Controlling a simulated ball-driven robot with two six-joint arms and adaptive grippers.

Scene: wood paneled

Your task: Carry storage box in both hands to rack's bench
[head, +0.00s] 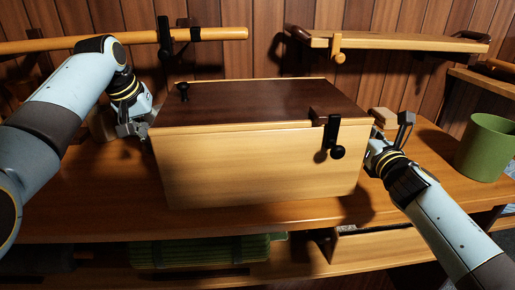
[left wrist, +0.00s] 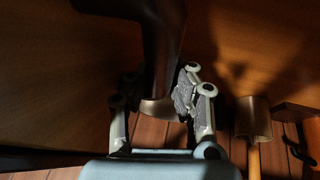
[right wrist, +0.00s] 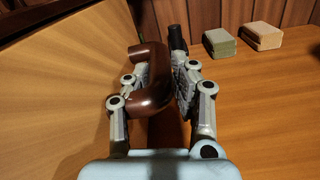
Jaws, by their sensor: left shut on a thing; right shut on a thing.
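The storage box (head: 260,165), pale wood with a dark brown lid (head: 255,103), is in the middle of the head view, over the bench (head: 90,195). I cannot tell whether its underside touches the bench top. My left gripper (head: 135,128) is at the box's left end; in the left wrist view its fingers (left wrist: 160,108) are shut on a dark brown handle (left wrist: 163,45). My right gripper (head: 376,143) is at the right end; in the right wrist view its fingers (right wrist: 160,92) close on a brown loop handle (right wrist: 150,92). Both handles are mostly hidden in the head view.
A green bin (head: 485,148) stands on the bench at the right. Small blocks, one green (right wrist: 219,43) and one tan (right wrist: 262,36), lie near the wall. Wall rails (head: 215,34) and a shelf (head: 385,42) are behind. A green item (head: 200,250) lies below the bench top.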

